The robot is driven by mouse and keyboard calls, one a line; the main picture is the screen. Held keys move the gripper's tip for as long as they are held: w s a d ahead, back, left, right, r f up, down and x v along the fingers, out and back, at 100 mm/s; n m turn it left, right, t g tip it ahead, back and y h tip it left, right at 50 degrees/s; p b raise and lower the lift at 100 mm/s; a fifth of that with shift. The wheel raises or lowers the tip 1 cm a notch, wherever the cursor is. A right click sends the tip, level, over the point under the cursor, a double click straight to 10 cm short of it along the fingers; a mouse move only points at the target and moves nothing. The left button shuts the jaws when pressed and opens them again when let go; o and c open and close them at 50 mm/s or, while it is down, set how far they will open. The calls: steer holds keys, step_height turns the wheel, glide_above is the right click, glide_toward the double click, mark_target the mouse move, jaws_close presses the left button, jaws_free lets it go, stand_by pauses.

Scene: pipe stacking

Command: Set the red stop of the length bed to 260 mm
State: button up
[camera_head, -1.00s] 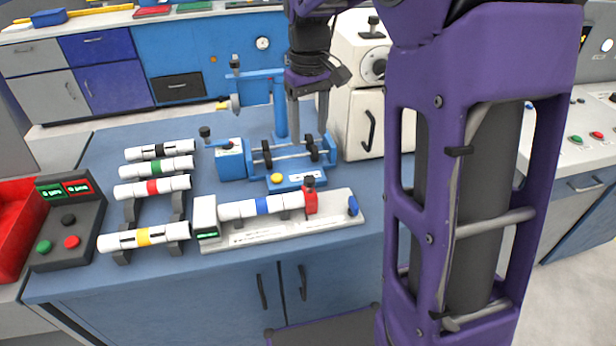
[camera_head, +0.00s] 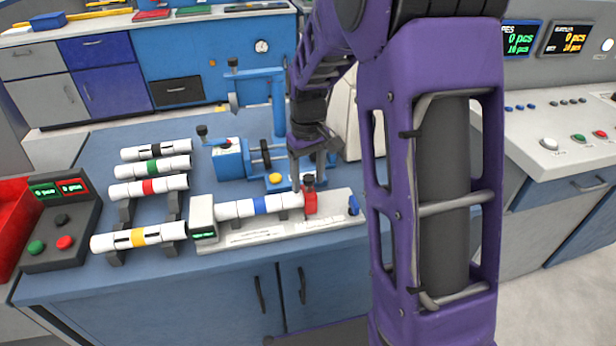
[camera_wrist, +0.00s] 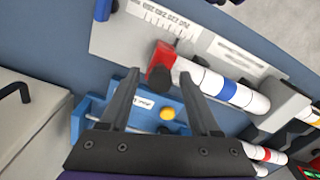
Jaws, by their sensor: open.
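The length bed (camera_head: 275,233) is a pale plate on the blue bench. Its red stop (camera_head: 310,203) with a black knob stands near the right end, against or close to the end of a white pipe with a blue band (camera_head: 260,204). The green display on the bed's left block is too small to read. My gripper (camera_head: 310,182) is open above the stop. In the wrist view its fingertips (camera_wrist: 160,76) straddle the stop's black knob (camera_wrist: 158,79) in the picture, with the red stop (camera_wrist: 164,55) just beyond. Contact cannot be told. The printed scale (camera_wrist: 172,18) is not clearly legible.
A blue fixture with a yellow button (camera_head: 275,179) stands close behind the bed. Racked banded pipes (camera_head: 138,238) lie to the left, beside a button box (camera_head: 62,225). A blue knob (camera_head: 354,205) sits at the bed's right end. The bench front is clear.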

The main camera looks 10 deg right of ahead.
jaws_close()
stand_by(1.4)
